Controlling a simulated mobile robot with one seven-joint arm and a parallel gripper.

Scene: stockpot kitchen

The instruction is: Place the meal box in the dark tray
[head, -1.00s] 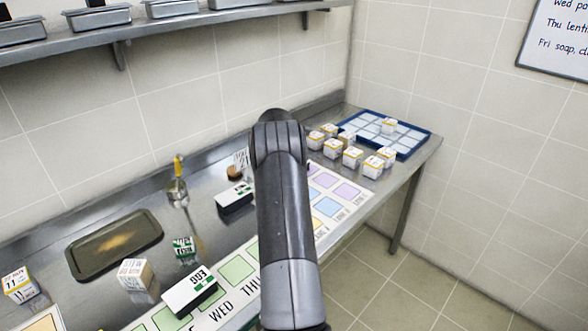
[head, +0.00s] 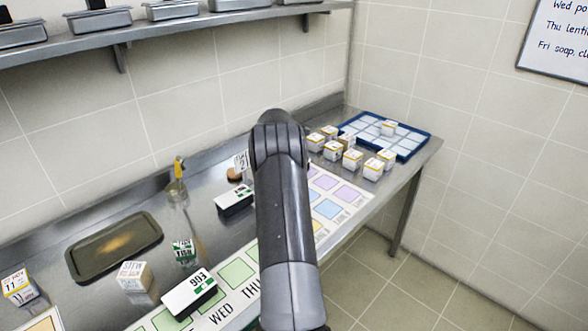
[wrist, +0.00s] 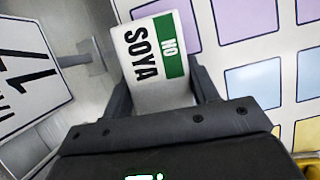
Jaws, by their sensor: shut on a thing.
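The dark tray (head: 84,262) lies flat on the steel counter at the left in the head view, with a brownish smear in its middle and nothing standing in it. In the wrist view my gripper (wrist: 165,85) is shut on a white box (wrist: 140,70) with a green stripe and the words "NO SOYA". In the head view my arm hides the gripper and the held box.
White cube boxes (head: 133,275) and (head: 18,288) stand near the dark tray, with a small green-labelled box (head: 183,252). A coloured day chart (head: 238,271) runs along the front. Several cubes stand by a blue tray (head: 414,149) at the right.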

